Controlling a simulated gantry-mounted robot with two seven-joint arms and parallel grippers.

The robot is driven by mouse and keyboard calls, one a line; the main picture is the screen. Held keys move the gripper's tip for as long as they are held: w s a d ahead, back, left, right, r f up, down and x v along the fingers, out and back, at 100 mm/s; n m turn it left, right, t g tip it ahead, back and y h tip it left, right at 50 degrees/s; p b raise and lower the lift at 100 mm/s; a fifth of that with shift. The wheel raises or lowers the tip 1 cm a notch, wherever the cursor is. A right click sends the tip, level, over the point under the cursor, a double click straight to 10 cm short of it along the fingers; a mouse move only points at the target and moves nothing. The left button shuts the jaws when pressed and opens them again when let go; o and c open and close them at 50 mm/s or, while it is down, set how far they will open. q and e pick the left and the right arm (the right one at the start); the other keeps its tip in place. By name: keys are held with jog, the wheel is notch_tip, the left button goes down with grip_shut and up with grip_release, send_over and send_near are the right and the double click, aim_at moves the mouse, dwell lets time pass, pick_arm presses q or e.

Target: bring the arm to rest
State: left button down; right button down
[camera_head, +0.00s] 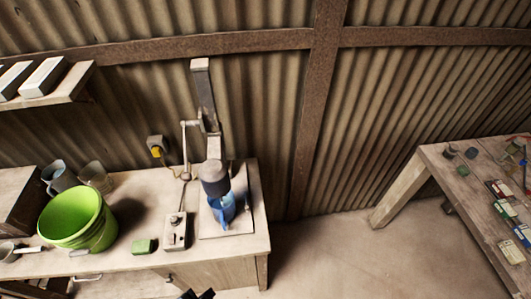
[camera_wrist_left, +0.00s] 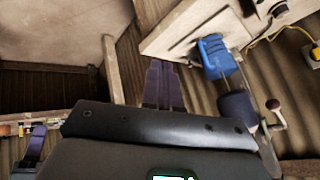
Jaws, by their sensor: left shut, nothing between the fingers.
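My left gripper (camera_head: 197,295) just shows at the bottom edge of the head view, in front of the bench and apart from everything on it. In the left wrist view its fingers (camera_wrist_left: 163,85) are together with nothing between them. The press (camera_head: 214,175) stands at the bench's right end, with a dark cylindrical head over a blue object (camera_head: 222,208) on its base plate. The blue object also shows in the left wrist view (camera_wrist_left: 215,57). My right gripper is not clearly seen.
A second table (camera_head: 470,195) with small items stands right. Open floor (camera_head: 335,245) lies between them.

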pick_arm(q)
jog(key=s+a+r+n+g+y+p, duration=0.1)
jog(key=s+a+n+g+y, duration=0.1)
jog(key=s+a+n+g, duration=0.45)
notch_tip(320, 180, up, 15)
jog(key=w+n+t+p, duration=0.1)
jog(key=n+t+p, duration=0.1)
jog(key=p, duration=1.3)
jog(key=shift+w+t, duration=0.35)
jog(key=shift+t, duration=0.1)
jog(key=shift+n, duration=0.25)
notch_tip(320, 180, down, 40)
jog(key=b, duration=4)
jog(key=shift+f, duration=0.15)
